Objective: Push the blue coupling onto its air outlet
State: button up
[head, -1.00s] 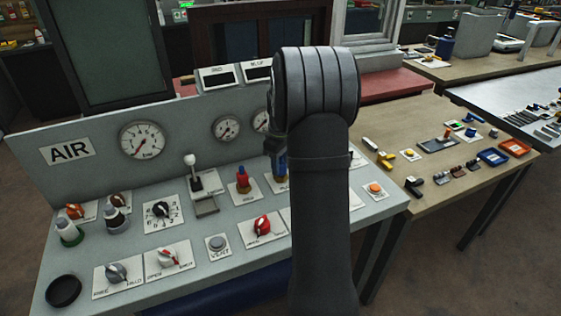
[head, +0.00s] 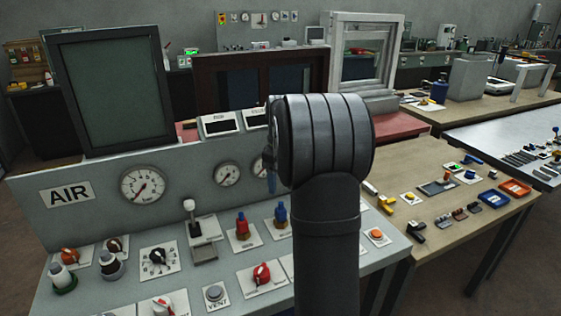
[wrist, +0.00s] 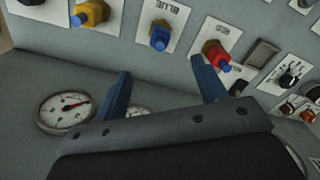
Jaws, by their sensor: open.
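The blue coupling (head: 281,214) stands upright on a brass-coloured fitting on the air panel's sloping top. The wrist view also shows the blue coupling (wrist: 159,42), beside the printed word BLUE. How far down it sits, I cannot tell. My gripper (wrist: 161,65) is open, with two blue fingers apart and nothing between them. In the head view, a blue finger (head: 271,181) shows beside my wrist, above and clear of the coupling; the rest of the gripper is hidden behind my arm.
The red coupling (head: 242,227) stands close by on the left. A yellow coupling (wrist: 92,13) shows in the wrist view. Gauges (head: 143,185) line the upright back panel, near my fingers. A lever (head: 190,208) and several knobs crowd the panel.

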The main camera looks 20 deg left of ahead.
notch_tip(320, 180, up, 6)
dwell(0.7)
notch_tip(320, 180, down, 17)
jog(key=shift+r, duration=0.1)
dwell(0.4)
notch_tip(320, 180, up, 17)
notch_tip(320, 180, down, 17)
jog(key=shift+f, duration=0.2)
notch_tip(320, 180, up, 6)
jog(key=shift+r, duration=0.45)
dwell(0.4)
